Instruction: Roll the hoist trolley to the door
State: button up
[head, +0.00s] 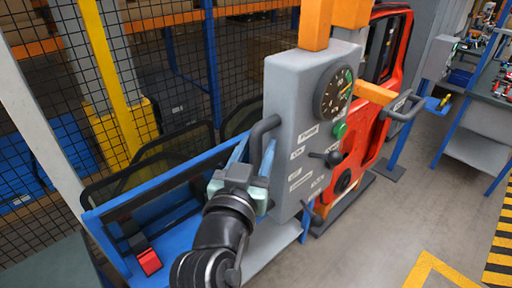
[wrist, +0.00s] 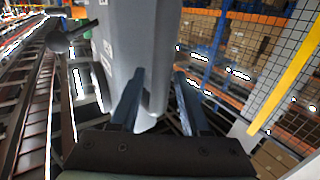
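The hoist trolley's grey control box (head: 310,125) hangs below orange posts, with a round gauge, a green button, a black lever and a bar handle on each side. My gripper (head: 255,155) is at its left handle (head: 262,135). In the wrist view my gripper's two fingers (wrist: 160,102) stand apart, with the grey box (wrist: 145,45) ahead and partly between them. I cannot tell whether they touch the handle. The red door (head: 372,140) stands upright just behind and right of the box, partly hidden by it.
A blue bin (head: 150,190) with dark panels and a red item (head: 149,262) is at left, close to my arm. A mesh fence (head: 160,70) stands behind. Open grey floor (head: 400,215) lies at right, before a workbench (head: 480,120).

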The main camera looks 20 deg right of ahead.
grip_shut()
dwell(1.2)
